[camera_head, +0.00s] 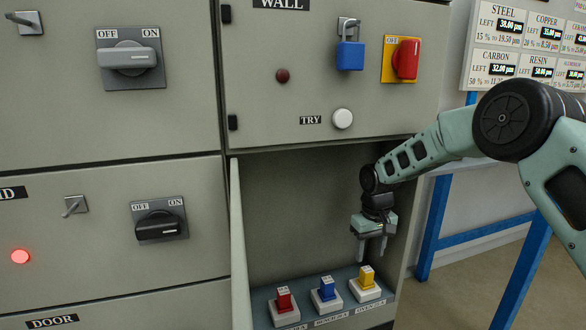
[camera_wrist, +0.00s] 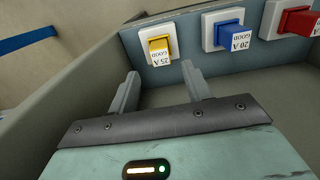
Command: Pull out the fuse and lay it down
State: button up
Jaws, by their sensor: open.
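Three fuses sit upright in white holders on the floor of an open compartment: a red fuse (camera_head: 284,299), a blue fuse (camera_head: 327,288) and a yellow fuse (camera_head: 366,276). In the wrist view the yellow fuse (camera_wrist: 159,48) carries a tag reading 25 A GOOD, and the blue fuse (camera_wrist: 229,36) one reading 20 A GOOD. The red fuse (camera_wrist: 298,21) is partly cut off at the right edge. My gripper (camera_head: 372,257) is open and empty, above and apart from the yellow fuse. Its two fingers (camera_wrist: 160,88) point towards the fuse row.
The compartment's door (camera_head: 240,250) stands open at its left side. Above it are a blue padlock (camera_head: 350,55), a red switch on a yellow plate (camera_head: 406,60) and a white TRY button (camera_head: 343,119). A blue-legged stand (camera_head: 432,228) is to the right.

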aim_at(367, 269)
jog(key=shift+f, duration=0.15)
notch_tip(367, 269, down, 6)
jog(key=b, duration=0.5)
jog(key=shift+r, duration=0.2)
jog(key=shift+f, duration=1.55)
jog(key=shift+p, duration=0.7)
jog(key=shift+c, duration=0.3)
grip_shut()
jog(key=o, duration=0.6)
grip_release()
jog(key=shift+r, duration=0.15)
